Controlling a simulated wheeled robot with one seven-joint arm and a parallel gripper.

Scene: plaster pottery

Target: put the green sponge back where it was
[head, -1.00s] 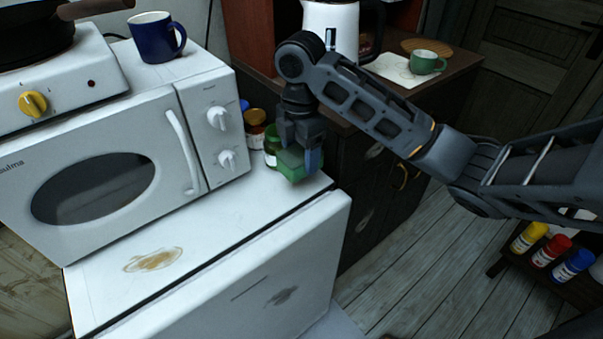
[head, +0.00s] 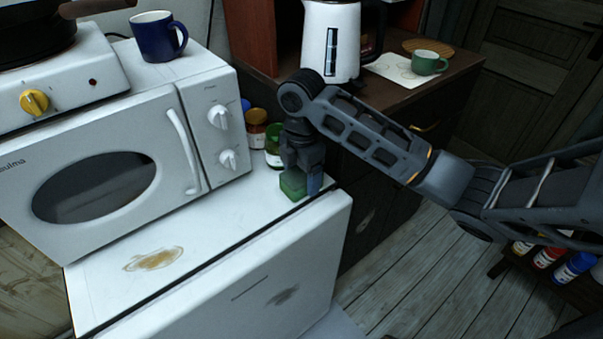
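The green sponge (head: 292,185) is a small block at the right end of the white appliance top (head: 215,207), right of the microwave. My gripper (head: 305,182) points down and is shut on the sponge, with one finger showing at its right side. The gripper covers the upper part of the sponge. The sponge's underside is at or very near the white top; I cannot tell if it touches.
A white microwave (head: 110,170) stands close on the left, with a blue mug (head: 155,38) on it. Small jars, one green (head: 273,147), stand just behind the gripper. A white kettle (head: 330,40) and a green cup (head: 427,62) stand on the dark cabinet.

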